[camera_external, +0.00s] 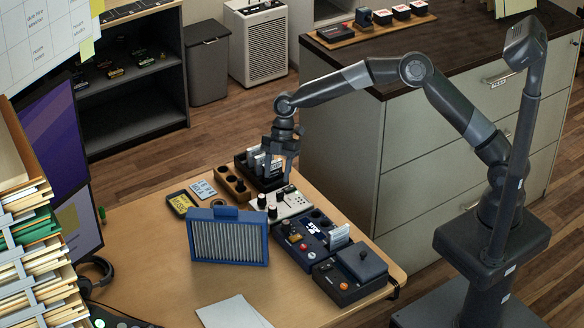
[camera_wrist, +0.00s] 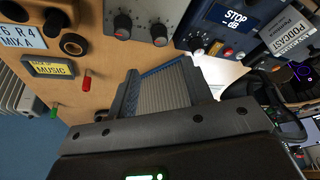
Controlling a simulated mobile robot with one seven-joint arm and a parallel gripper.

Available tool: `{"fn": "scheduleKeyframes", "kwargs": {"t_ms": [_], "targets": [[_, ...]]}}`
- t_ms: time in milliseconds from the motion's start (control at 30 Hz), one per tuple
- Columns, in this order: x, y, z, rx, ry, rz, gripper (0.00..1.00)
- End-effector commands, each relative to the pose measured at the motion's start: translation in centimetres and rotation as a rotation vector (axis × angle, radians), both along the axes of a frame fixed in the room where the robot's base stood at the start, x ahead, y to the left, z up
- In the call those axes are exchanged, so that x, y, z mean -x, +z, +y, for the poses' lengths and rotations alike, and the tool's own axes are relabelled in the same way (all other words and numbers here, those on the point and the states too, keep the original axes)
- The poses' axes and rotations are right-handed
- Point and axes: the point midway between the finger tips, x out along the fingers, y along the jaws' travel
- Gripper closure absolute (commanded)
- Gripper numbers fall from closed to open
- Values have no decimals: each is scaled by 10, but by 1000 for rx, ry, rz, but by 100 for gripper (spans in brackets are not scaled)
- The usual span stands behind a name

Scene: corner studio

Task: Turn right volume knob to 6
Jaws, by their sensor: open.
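A light-grey panel unit (camera_external: 293,205) with two dark round knobs (camera_external: 272,210) sits near the middle of the desk. In the wrist view the same unit (camera_wrist: 140,15) is at the top, with a left knob (camera_wrist: 122,26) and a right knob (camera_wrist: 159,35). Their scale marks are too small to read, and I cannot tell which is the right volume knob. My gripper (camera_external: 281,165) is above the desk's back edge, beyond the knobs and apart from them. In the wrist view its fingers (camera_wrist: 159,70) are spread with nothing between them, below the knobs in the picture.
A blue slatted panel (camera_external: 229,240) stands in front of the unit. A blue device (camera_external: 308,243) and a dark box with buttons (camera_external: 350,275) are to the right. A wooden holder (camera_external: 234,185) and a black rack with white cards (camera_external: 262,178) are close to my gripper.

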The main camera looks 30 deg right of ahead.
Motion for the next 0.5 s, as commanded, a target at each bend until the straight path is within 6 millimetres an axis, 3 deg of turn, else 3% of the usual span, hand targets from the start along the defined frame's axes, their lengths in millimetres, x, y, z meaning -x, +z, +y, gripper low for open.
{"fn": "scheduleKeyframes", "kwargs": {"t_ms": [167, 500], "targets": [[6, -19, 6, 1, 2, 3, 54], [20, -78, 25, 1, 2, 2, 54]]}}
